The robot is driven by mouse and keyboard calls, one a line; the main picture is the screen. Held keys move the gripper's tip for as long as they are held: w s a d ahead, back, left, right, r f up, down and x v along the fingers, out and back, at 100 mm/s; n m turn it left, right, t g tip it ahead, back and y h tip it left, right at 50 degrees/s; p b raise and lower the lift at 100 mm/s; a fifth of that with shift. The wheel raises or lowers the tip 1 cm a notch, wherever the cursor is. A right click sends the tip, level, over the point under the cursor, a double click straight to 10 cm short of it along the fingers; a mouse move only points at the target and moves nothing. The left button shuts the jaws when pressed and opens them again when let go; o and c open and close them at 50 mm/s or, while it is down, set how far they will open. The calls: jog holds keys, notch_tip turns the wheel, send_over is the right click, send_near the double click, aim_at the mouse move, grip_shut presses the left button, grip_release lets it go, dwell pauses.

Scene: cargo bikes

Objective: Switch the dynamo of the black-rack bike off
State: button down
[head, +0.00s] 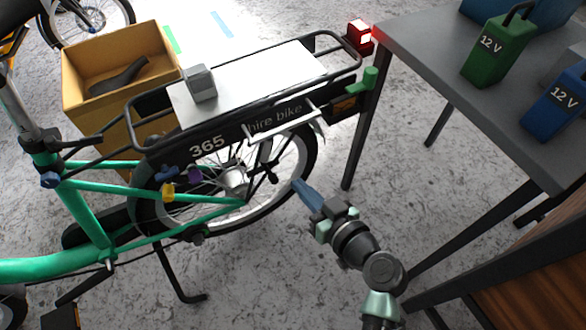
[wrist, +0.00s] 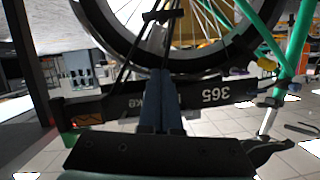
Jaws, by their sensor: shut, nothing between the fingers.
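The bike with the black rack (head: 130,108) has a teal frame (head: 85,205), marked "365 hire bike" on its side panel. Its rear wheel (head: 300,165) has a silver hub (head: 235,181). Small blue, purple (head: 195,174) and yellow (head: 168,191) parts sit ahead of the hub; I cannot tell which part is the dynamo. The red rear lamp (head: 359,36) glows. My gripper (head: 297,186) is shut and empty, its blue fingers pointing at the wheel's lower right side. In the wrist view the fingers (wrist: 160,105) overlap the upside-down panel; contact cannot be told.
A grey table (head: 425,50) with green (head: 497,50) and blue 12 V batteries stands at the right, its legs near my arm. A brown crate (head: 120,60) stands behind the bike. A green part (head: 370,79) sticks out at the rack's rear.

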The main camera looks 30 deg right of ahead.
jog(key=b, duration=0.3)
send_over(271, 173)
jog(key=s+d, duration=0.1)
jog(key=s, duration=0.2)
notch_tip(271, 173, down, 3)
jog(key=shift+s+a+f+b, duration=0.1)
jog(key=shift+f+b, duration=0.25)
jog(key=shift+f, duration=0.55)
jog(key=shift+s+a+f+b, duration=0.1)
jog(key=shift+f+b, duration=0.2)
jog(key=shift+f, duration=0.6)
jog(key=f+b, duration=0.1)
jog(key=b, duration=0.2)
jog(key=shift+a+f+t, duration=0.15)
jog(key=shift+t, duration=0.15)
jog(key=f+t+b, duration=0.1)
jog(key=b, duration=0.3)
jog(key=a+f+m+t+h+b, duration=0.1)
jog(key=b, duration=0.3)
jog(key=h+b, duration=0.1)
jog(key=b, duration=0.4)
jog(key=shift+s+a+f+m+t, duration=0.2)
jog(key=shift+s+f+m+t, duration=0.1)
jog(key=shift+f+t, duration=0.1)
jog(key=shift+r, duration=0.15)
